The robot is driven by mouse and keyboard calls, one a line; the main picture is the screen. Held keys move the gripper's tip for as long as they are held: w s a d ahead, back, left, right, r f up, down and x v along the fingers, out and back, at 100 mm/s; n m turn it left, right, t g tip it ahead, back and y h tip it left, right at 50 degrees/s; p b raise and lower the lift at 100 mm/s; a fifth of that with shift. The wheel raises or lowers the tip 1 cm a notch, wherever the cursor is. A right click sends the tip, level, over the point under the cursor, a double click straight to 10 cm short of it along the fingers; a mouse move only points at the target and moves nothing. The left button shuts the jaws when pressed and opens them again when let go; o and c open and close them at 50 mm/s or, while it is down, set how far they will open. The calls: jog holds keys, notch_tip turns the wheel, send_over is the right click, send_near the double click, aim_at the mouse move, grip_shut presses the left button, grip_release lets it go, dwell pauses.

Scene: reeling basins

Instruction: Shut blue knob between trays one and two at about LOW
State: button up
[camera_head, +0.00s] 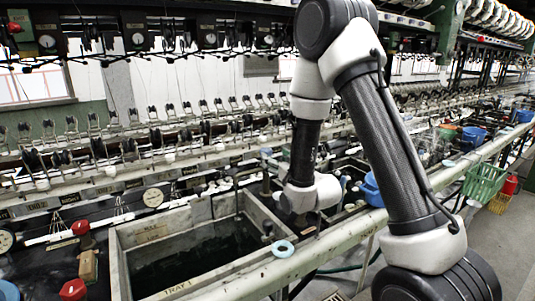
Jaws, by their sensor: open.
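Tray one (160,236), a grey stone basin with dark water, stands at front left with "TRAY 1" lettered on its front rim. My arm reaches down from the upper right to the basin's right end. My gripper (297,219) is a small dark shape under the white wrist, open, beside the right wall of tray one. The wrist covers much of the gap between the trays. A small blue piece (344,181) shows just right of the wrist; I cannot tell whether it is the blue knob. Tray two is mostly hidden behind my arm. No LOW mark is readable.
A pale blue ring (283,248) lies at tray one's front right corner. A blue bowl (372,189) and a green basket (484,182) are at right. A long pale rail (350,233) runs along the front.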

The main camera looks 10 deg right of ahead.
aim_at(269, 153)
jog(key=x, duration=0.7)
jog(key=shift+w+a+r, duration=0.1)
jog(key=shift+w, duration=0.3)
jog(key=c, duration=1)
